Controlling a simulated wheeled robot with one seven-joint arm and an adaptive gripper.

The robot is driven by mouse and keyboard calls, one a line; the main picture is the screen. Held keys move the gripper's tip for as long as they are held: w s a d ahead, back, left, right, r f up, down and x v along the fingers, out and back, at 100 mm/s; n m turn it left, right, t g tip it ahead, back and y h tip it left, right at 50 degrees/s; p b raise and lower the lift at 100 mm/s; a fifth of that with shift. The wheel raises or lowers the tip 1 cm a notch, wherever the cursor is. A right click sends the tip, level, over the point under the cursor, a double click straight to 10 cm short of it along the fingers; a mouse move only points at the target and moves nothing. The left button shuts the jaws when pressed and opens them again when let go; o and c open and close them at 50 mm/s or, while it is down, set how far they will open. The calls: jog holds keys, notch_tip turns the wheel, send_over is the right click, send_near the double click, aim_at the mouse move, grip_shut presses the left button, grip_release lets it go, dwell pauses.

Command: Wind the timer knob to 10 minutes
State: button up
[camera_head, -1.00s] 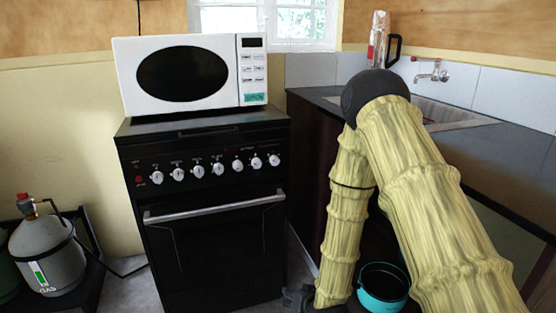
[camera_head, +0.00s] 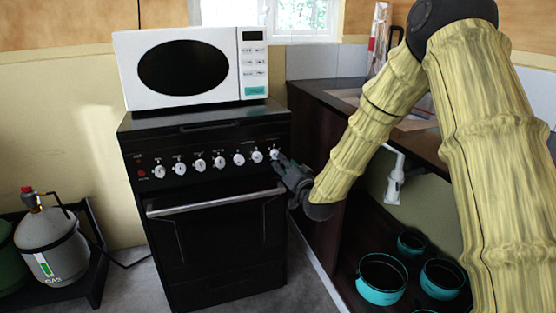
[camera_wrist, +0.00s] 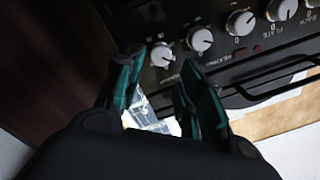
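A row of several white knobs runs along the black stove's front panel. The knob at the right end (camera_head: 275,154) is closest to my gripper (camera_head: 284,165), which is at the panel's right end. In the wrist view, this end knob (camera_wrist: 161,54) shows just beyond and between the tips of my gripper (camera_wrist: 160,66). The two teal-lined fingers are apart, one on each side of it. I cannot tell whether they touch it. Its label is too small to read, so I cannot confirm that it is the timer knob or read its setting.
The neighbouring knob (camera_wrist: 200,39) sits close to one finger. The oven handle (camera_head: 215,204) runs below the panel. A white microwave (camera_head: 190,68) stands on the stove. A dark cabinet (camera_head: 318,150) is close on the right, with teal pots (camera_head: 382,297) low down.

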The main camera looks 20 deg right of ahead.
aim_at(275, 154)
jog(key=w, duration=0.6)
jog(key=shift+w+a+b, duration=0.25)
jog(key=shift+b, duration=0.2)
jog(key=c, duration=0.8)
